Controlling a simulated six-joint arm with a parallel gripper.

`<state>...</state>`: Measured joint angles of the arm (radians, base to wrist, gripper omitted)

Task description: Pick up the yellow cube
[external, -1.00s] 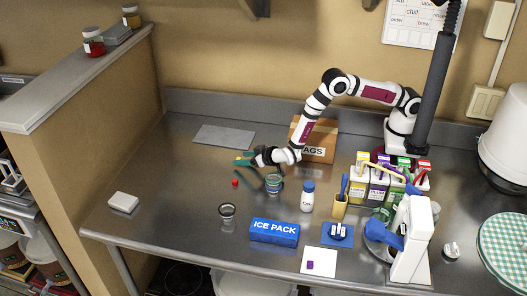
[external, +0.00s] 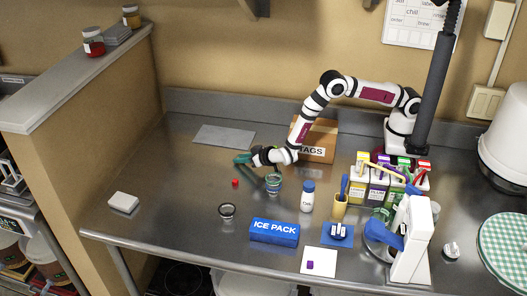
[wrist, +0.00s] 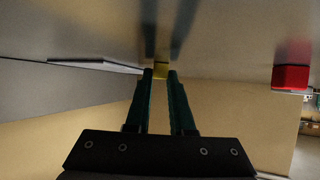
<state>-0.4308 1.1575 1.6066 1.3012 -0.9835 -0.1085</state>
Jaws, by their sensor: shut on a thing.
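The yellow cube (wrist: 161,70) shows in the wrist view between the tips of two dark green fingers. My gripper (wrist: 161,74) is shut on it, at the steel counter. In the external view my gripper (external: 242,161) is low over the counter, left of the brown box, and I cannot make out the yellow cube there. Most of the cube is hidden by the fingers.
A red cube (external: 235,183) stands just in front of my gripper; it also shows in the wrist view (wrist: 290,77). A glass jar (external: 273,182) is close on the right. A grey mat (external: 224,137) lies behind. The counter's left part is mostly clear.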

